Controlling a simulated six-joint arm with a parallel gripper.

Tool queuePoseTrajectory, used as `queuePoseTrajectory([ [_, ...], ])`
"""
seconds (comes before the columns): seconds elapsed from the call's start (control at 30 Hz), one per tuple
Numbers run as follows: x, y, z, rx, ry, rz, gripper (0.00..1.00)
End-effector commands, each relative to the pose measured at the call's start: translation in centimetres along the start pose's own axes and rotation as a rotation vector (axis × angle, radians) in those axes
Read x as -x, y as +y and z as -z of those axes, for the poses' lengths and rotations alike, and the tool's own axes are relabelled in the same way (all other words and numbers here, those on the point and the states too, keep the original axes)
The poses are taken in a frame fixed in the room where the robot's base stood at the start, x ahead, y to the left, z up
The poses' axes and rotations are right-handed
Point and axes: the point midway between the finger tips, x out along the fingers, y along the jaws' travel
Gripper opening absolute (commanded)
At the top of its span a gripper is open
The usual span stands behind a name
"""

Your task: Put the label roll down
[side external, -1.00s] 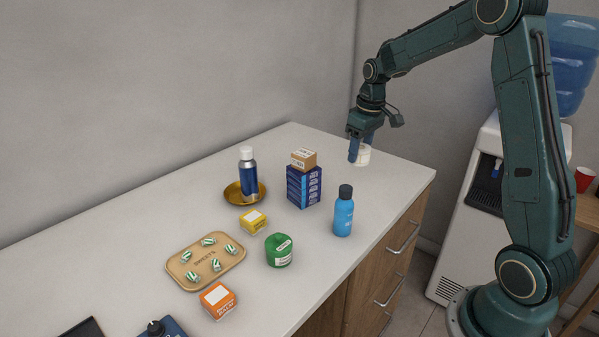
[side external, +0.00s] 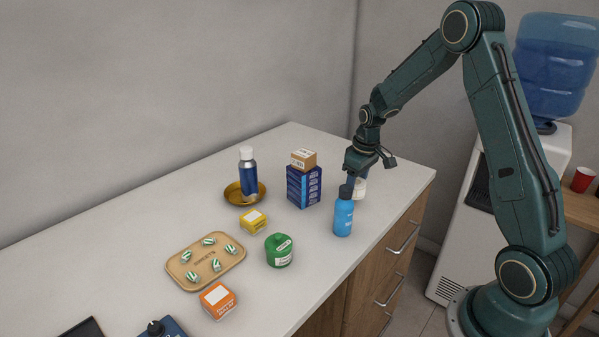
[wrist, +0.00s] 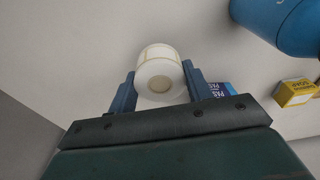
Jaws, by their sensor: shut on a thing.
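The label roll (wrist: 160,68) is white with a pale core, and sits between the two fingers in the wrist view. In the side view the roll (side external: 360,188) shows partly, behind the blue bottle (side external: 343,216) and below my wrist. My gripper (wrist: 158,88) is shut on the roll. In the side view my gripper (side external: 357,180) is low over the counter (side external: 394,188), just behind the blue bottle. The bottle's cap hides part of the fingers. I cannot tell whether the roll touches the counter.
Dark blue boxes (side external: 304,188) with a small brown box (side external: 303,159) on top stand left of my gripper. A navy bottle stands in a brass bowl (side external: 233,198). A yellow box (side external: 253,221), green jar (side external: 279,250) and sweets tray (side external: 182,274) are further left. The counter's back right is clear.

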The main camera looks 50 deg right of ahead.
Motion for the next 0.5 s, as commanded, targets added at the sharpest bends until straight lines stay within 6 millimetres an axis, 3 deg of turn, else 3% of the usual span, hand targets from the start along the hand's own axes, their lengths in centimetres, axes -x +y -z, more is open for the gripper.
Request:
queuePoseTrajectory([
  [0.2,-2.5,0.0,-0.3,0.000,-0.002,0.001,0.26],
  [0.5,-2.9,0.0,-0.4,0.000,-0.001,0.000,0.26],
])
